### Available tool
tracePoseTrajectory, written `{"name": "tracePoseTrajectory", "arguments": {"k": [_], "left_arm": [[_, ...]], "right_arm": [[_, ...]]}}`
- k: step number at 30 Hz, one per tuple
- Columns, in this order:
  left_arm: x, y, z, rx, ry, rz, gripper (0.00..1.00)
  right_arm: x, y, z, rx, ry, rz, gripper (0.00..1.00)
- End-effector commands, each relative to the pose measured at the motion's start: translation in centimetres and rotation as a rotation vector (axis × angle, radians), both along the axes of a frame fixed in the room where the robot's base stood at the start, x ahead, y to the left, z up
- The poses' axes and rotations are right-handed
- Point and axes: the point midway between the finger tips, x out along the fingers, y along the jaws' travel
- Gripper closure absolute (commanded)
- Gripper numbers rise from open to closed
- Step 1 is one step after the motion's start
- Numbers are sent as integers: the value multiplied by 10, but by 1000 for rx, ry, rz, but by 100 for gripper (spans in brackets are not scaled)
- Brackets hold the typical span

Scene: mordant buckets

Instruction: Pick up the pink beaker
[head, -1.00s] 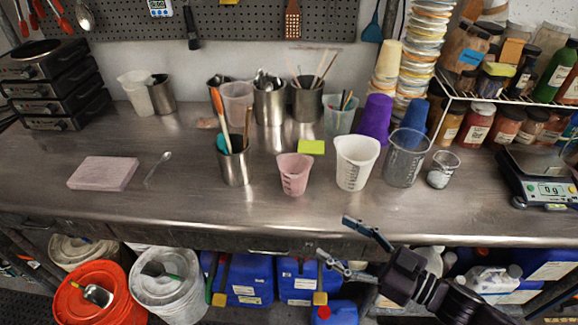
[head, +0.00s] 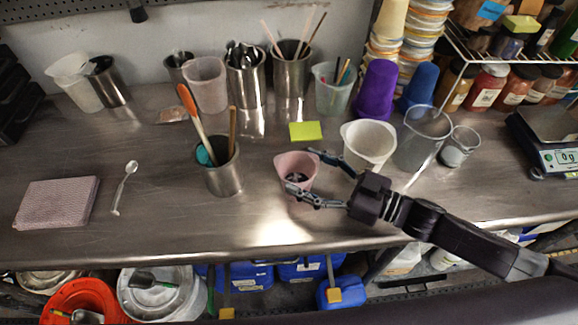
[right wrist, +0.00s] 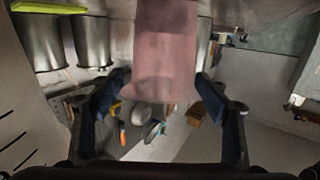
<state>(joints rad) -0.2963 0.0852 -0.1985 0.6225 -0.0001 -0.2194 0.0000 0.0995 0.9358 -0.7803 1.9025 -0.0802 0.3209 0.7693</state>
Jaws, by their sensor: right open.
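The pink beaker (head: 291,163) stands on the metal bench near its front edge, in the middle of the head view. My right gripper (head: 301,170) comes in from the right, its fingers spread on either side of the beaker. In the right wrist view the beaker (right wrist: 166,45) lies between the two open fingers (right wrist: 163,82), with a gap visible on both sides. Contact is not clear. My left gripper is not in view.
A white beaker (head: 369,141) stands close behind my right gripper, with a clear beaker (head: 420,145) beside it. A steel cup with utensils (head: 224,175) stands to the left. A yellow-green sticky pad (head: 306,131) lies behind. The bench front is clear.

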Motion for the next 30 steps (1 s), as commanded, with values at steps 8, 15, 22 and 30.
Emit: {"name": "tracePoseTrajectory", "arguments": {"k": [8,15,22,30], "left_arm": [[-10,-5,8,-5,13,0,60],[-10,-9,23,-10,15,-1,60],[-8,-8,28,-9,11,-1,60],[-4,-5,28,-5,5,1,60]], "right_arm": [[15,22,1,3,-1,0,31],[28,47,-1,2,0,0,31],[41,66,-5,0,-1,0,31],[41,66,-7,-1,-1,0,36]]}}
